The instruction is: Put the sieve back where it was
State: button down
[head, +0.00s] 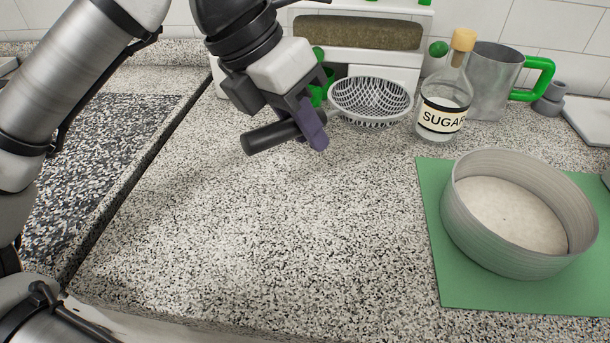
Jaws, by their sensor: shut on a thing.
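The sieve (371,98) is a light grey mesh bowl with a thick black handle (268,136). My gripper (306,122), with dark and purple fingers, is shut around the handle near the bowl end. The handle's free end sticks out to the left. The bowl faces up, roughly level, in front of the white rack at the back. I cannot tell whether the bowl touches the counter. The fingers hide the part of the handle nearest the bowl.
A glass sugar bottle (444,100) stands close right of the bowl, with a metal mug (490,78) behind it. A round grey pan (478,236) sits on a green mat (452,290) at right. A white rack (398,58) stands behind. The front-middle counter (270,240) is clear.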

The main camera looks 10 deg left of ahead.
notch_tip(320, 180, down, 8)
jog(key=shift+f, duration=0.1)
dwell(0.4)
jog(key=shift+b, duration=0.3)
jog(key=shift+f, duration=0.2)
jog(key=c, duration=1.3)
grip_release()
jog(key=shift+r, duration=0.1)
jog(key=shift+o, duration=0.2)
jog(key=shift+r, duration=0.1)
jog(key=shift+r, duration=0.2)
jog(key=v, duration=1.1)
jog(key=shift+a+r+p, duration=0.3)
jog(key=shift+p, duration=0.05)
